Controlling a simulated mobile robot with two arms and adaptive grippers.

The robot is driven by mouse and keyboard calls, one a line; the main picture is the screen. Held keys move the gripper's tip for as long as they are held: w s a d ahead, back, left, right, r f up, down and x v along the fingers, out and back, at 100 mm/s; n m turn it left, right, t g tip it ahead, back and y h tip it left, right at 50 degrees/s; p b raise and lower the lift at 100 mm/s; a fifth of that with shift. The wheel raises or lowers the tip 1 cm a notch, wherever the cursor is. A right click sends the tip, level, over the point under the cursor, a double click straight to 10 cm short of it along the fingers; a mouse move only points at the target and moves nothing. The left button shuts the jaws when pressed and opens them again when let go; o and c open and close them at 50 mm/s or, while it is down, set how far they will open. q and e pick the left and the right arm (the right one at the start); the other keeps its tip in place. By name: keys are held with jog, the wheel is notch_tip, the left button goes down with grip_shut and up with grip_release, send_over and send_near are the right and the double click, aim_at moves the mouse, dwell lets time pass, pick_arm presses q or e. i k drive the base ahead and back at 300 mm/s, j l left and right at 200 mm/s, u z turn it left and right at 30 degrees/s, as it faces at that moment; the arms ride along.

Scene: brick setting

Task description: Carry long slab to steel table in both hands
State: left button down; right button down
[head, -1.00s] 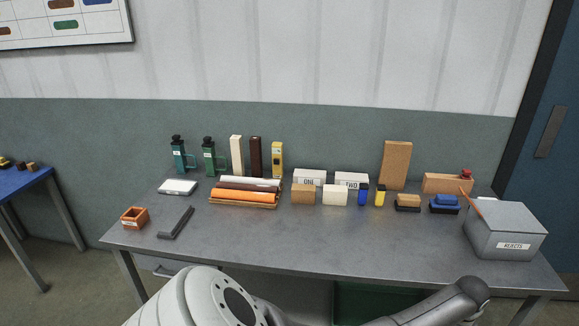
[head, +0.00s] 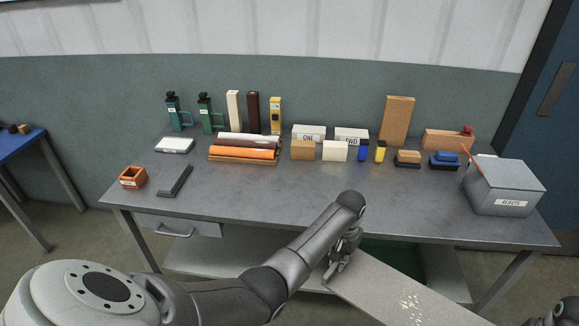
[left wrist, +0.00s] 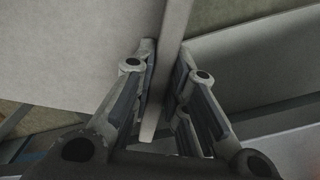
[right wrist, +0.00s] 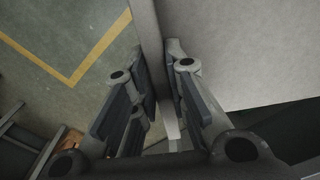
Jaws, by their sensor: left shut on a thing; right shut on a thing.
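The long slab (head: 390,290) is a pale grey board low in the front right of the head view, with a speckled light patch on it. My left gripper (head: 342,262) is shut on its left end. In the left wrist view the fingers (left wrist: 158,95) pinch the slab's edge (left wrist: 172,45). In the right wrist view my right gripper (right wrist: 165,95) is shut on the slab's edge (right wrist: 150,35). In the head view the right arm shows only at the bottom right corner. The steel table (head: 290,195) stands beyond the slab, which is in front of its near edge.
Rolls (head: 243,150), boxes, bottles and blocks line the table's back. An orange box (head: 132,178) and a dark bar (head: 175,180) lie at the left. A grey rejects bin (head: 505,188) stands at the right. The table's front middle is clear. A blue table (head: 22,145) is at far left.

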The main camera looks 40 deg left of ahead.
aim_at(314, 193)
jog(key=u, duration=0.7)
